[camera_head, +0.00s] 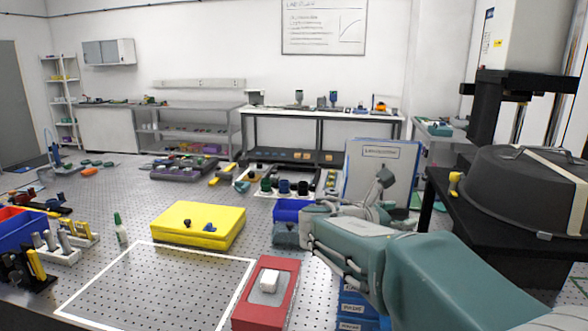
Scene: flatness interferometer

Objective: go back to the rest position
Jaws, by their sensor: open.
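My teal and grey arm comes in from the lower right and reaches toward the middle of the view. It is bent over the right end of the perforated table (190,285). The grey end of the arm, with my gripper (384,181), shows small in front of a pale upright board (408,160). The gripper is open, and I see nothing held in it. Its fingers are small and partly merged with the arm links behind them.
A yellow case (199,224) and a red block with a white piece (266,292) lie on the table. Blue bins (357,311) stand below the arm. A dark domed cover (525,190) sits at the right. The white-outlined area is clear.

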